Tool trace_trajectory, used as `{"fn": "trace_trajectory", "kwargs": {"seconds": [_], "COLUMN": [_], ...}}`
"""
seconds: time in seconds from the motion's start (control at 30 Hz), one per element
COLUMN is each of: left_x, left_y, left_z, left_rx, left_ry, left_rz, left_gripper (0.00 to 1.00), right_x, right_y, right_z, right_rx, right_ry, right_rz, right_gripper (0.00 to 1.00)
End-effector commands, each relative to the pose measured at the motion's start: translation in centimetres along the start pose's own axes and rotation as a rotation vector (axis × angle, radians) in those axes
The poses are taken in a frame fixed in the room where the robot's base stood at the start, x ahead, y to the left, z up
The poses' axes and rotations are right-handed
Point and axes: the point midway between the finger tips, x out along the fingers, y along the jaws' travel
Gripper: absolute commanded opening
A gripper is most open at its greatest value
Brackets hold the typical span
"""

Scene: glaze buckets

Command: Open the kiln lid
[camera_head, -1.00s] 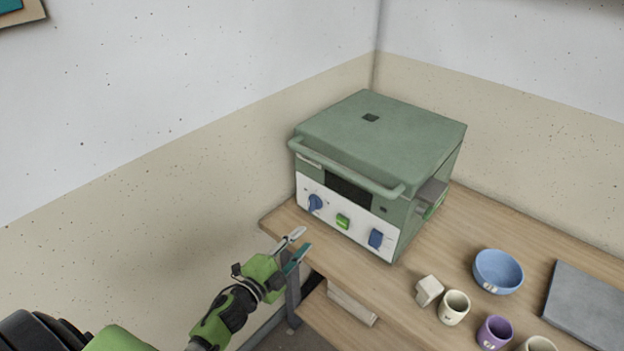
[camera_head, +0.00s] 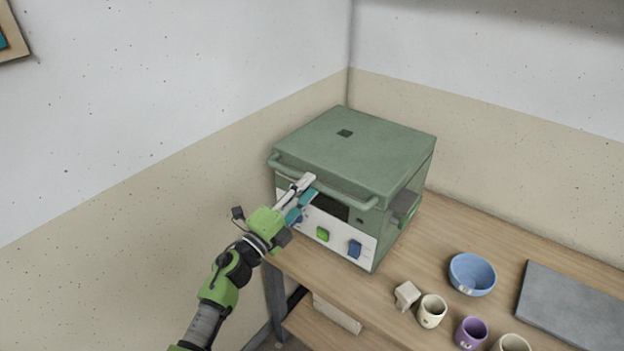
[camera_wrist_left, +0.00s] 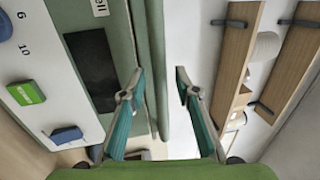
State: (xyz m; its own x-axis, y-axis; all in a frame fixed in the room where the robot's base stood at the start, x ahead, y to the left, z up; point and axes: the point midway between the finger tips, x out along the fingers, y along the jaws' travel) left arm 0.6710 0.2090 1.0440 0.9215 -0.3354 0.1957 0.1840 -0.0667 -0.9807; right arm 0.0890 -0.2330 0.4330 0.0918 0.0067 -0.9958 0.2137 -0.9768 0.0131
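The green kiln (camera_head: 393,235) stands on the wooden table with its lid (camera_head: 375,150) down. The lid's bar handle (camera_head: 350,196) runs along the front edge. My left gripper (camera_head: 307,184) is at the kiln's front, near the left half of the handle, and covers part of the control panel. In the left wrist view, the gripper (camera_wrist_left: 160,75) is open, with the handle (camera_wrist_left: 157,50) showing between its two fingertips. Whether the tips reach past the bar is hard to tell. My right gripper is not in view.
The panel has a green switch (camera_head: 322,233) and a blue knob (camera_head: 355,248). On the table (camera_head: 450,225) to the right are a blue bowl (camera_head: 472,274), a purple cup (camera_head: 470,332), cream cups and a grey slab (camera_head: 575,312). Walls stand close behind and left.

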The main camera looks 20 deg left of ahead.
Motion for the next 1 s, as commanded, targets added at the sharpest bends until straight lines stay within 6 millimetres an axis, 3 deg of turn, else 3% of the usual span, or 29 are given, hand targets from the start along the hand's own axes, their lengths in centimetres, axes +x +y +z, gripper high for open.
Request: {"fn": "trace_trajectory", "kwargs": {"seconds": [0.2, 0.53, 0.67, 1.0], "left_x": [2.2, 2.6, 2.5, 3.2], "left_y": [0.0, 0.1, 0.1, -0.5], "left_z": [0.0, 0.0, 0.0, 0.2], "left_rx": [0.0, 0.001, 0.001, 0.002], "left_ry": [0.0, 0.0, -0.001, 0.0], "left_rz": [0.0, 0.001, 0.001, 0.0], "left_gripper": [0.29, 0.29, 0.0, 0.0], "right_x": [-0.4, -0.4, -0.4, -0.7], "right_y": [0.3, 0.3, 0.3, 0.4], "right_z": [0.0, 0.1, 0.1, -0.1], "right_rx": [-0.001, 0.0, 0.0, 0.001], "right_ry": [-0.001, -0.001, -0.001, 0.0], "right_rz": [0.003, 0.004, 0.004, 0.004], "right_gripper": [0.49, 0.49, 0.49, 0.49]}}
